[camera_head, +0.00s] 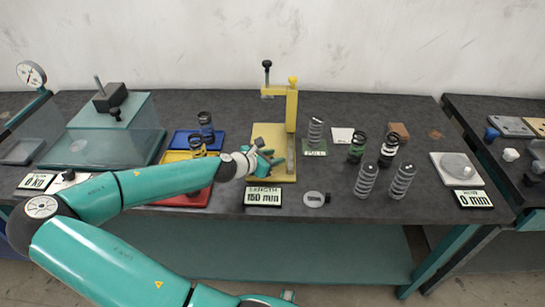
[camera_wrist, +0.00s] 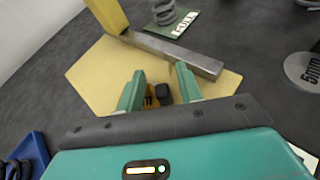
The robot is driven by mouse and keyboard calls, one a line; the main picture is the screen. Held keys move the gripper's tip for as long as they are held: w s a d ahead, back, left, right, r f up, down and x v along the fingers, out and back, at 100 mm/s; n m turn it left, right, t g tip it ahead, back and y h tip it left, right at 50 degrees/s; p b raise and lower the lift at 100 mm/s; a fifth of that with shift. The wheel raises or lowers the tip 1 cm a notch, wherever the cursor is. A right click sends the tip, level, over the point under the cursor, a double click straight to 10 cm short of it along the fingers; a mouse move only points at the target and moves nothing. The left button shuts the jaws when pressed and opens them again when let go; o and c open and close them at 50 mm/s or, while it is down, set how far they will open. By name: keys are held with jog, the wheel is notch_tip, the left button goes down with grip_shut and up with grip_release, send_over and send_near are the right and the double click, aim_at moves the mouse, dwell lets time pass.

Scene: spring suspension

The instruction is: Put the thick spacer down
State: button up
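A round grey disc (camera_head: 314,199) lies on the dark bench just right of the "LENGTH 150 mm" display. It also shows at the right edge of the wrist view (camera_wrist: 303,70), with a partly readable "mm" mark. I cannot tell whether it is the thick spacer. My gripper (camera_head: 272,160) is over the base of the yellow press stand (camera_head: 292,105). In the wrist view its teal fingers (camera_wrist: 160,88) are apart. A small dark block (camera_wrist: 165,94) shows between them, and I cannot tell whether it touches either finger. No spacer is seen held.
A steel bar (camera_wrist: 175,52) crosses the yellow base (camera_wrist: 95,75) near my fingers. Red, yellow and blue trays (camera_head: 180,140) lie left. The bench front right of centre has clear room.

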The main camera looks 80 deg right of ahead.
jog(key=shift+r, duration=0.1)
jog(key=shift+w+a+r, duration=0.1)
jog(key=shift+a, duration=0.05)
jog(key=v, duration=1)
jog(key=shift+w+a+r, duration=0.1)
jog(key=shift+w+a, duration=0.05)
jog(key=shift+w+a+r, duration=0.2)
jog(key=shift+a+r, duration=0.05)
jog(key=shift+a, duration=0.2)
jog(key=shift+a, duration=0.1)
